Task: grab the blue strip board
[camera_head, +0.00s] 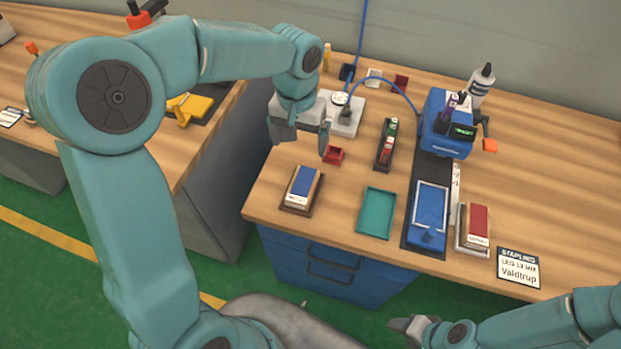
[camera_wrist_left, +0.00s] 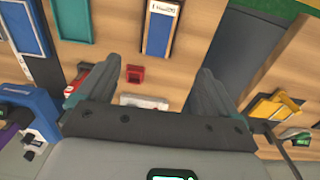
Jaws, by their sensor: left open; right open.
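The blue strip board (camera_head: 305,181) lies in a brown tray (camera_head: 287,206) near the front left of the bench, a white label at its near end. In the left wrist view the blue strip board (camera_wrist_left: 158,36) shows at the top, ahead of the fingers. My left gripper (camera_head: 303,140) is open and empty above the bench, beyond the board and apart from it. Its spread fingers also show in the left wrist view (camera_wrist_left: 160,72). My right gripper (camera_head: 412,327) is open, low in front of the bench and far from the board.
A small red box (camera_head: 334,155) sits near the left gripper. A teal tray (camera_head: 377,213) and a blue stapling fixture (camera_head: 430,207) lie to the board's right, then a red board (camera_head: 479,221). The bench's front left edge is close to the brown tray.

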